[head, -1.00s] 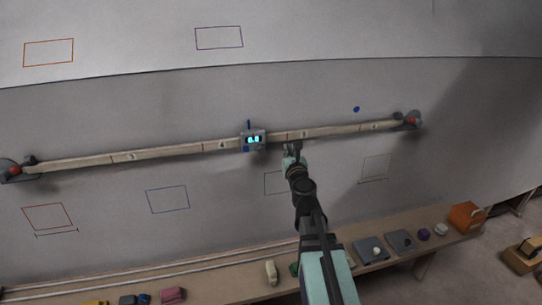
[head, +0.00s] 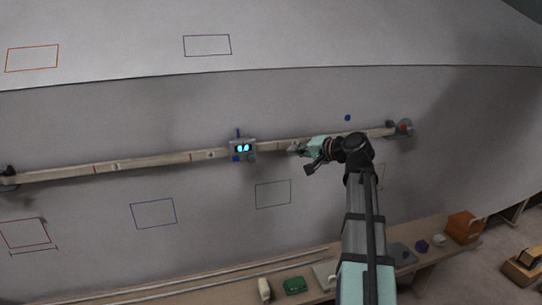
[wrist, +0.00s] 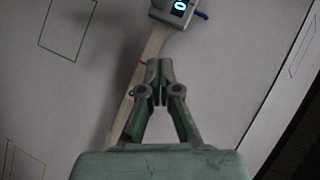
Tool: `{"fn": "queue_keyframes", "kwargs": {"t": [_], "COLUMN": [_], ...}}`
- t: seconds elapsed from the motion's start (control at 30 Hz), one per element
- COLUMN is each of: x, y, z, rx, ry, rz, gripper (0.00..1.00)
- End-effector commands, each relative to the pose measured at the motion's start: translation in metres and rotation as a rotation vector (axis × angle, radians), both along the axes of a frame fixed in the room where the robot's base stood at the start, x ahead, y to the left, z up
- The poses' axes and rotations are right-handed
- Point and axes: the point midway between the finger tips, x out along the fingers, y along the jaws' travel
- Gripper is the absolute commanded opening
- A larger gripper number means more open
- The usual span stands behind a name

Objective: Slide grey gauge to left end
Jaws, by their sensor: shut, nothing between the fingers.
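The grey gauge (head: 243,149), with a lit cyan display and blue parts, sits on the long pale rail (head: 140,162) a little left of my arm. The rail runs across the wall with an end fitting at each end. My gripper (head: 294,150) is shut and empty, to the right of the gauge and apart from it, close to the rail. In the wrist view the shut fingertips (wrist: 160,66) point up the picture toward the gauge (wrist: 175,9), which is partly cut off by the top edge. The rail (wrist: 150,48) runs behind the fingers.
The right end fitting (head: 402,128) has a red part. Coloured outlined rectangles mark the wall, such as a blue one (head: 153,214). Below, a shelf holds a green block (head: 294,285), an orange box (head: 464,227) and other items. The rail left of the gauge looks clear.

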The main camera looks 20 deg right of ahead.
Motion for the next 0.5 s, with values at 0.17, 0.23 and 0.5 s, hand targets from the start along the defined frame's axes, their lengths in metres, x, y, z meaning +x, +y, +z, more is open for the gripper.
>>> {"fn": "queue_keyframes", "kwargs": {"t": [0.17,0.23,0.5], "x": [0.014,0.023,0.068], "y": [0.007,0.011,0.033], "z": [-0.004,-0.007,-0.022], "rx": [-0.004,-0.003,-0.001], "ry": [-0.002,-0.002,-0.002], "rz": [0.003,0.004,0.002], "gripper": [0.0,0.0,0.0]}}
